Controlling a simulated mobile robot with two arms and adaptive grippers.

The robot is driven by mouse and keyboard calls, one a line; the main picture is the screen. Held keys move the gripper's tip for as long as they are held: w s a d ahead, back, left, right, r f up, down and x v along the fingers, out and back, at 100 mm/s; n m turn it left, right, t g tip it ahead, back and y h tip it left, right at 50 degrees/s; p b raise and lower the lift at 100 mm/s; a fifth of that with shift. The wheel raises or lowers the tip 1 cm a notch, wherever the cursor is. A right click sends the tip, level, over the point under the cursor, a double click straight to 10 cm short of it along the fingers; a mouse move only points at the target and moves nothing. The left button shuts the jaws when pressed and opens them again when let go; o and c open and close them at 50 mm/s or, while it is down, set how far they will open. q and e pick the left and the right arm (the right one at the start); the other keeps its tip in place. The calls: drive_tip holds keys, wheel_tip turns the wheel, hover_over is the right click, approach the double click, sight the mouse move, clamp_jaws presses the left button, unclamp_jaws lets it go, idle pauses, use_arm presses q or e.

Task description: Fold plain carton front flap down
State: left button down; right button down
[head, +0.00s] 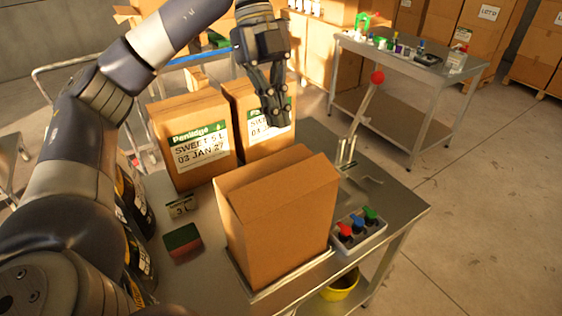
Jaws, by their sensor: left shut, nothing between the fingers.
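The plain carton (282,232) stands upright on the near part of the steel table, with no label on the sides that show. Its top looks mostly covered by brown panels, but I cannot tell the front flap's exact angle. My left gripper (275,118) points down with its fingers shut and empty. It is above and behind the plain carton, apart from it, and overlaps the labelled carton (242,103) at the back right in the picture. My right gripper is not in view.
Another labelled carton (190,140) stands at the back left. A small card (182,207) and a dark red-green pad (183,243) lie at left.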

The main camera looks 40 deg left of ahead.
use_arm(q)
hover_over(287, 186)
drive_tip(key=f, duration=0.6)
drive_tip(key=shift+w+a+f, duration=0.15)
drive_tip(key=shift+a, duration=0.25)
drive_tip(key=f, duration=0.1)
drive_tip(key=a+f+p, duration=0.1)
drive_tip(key=f, duration=0.1)
drive_tip(key=shift+w+p, duration=0.15)
drive_tip(key=shift+p, duration=0.15)
drive_tip(key=shift+w+a+f, duration=0.15)
drive_tip(key=shift+f, duration=0.4)
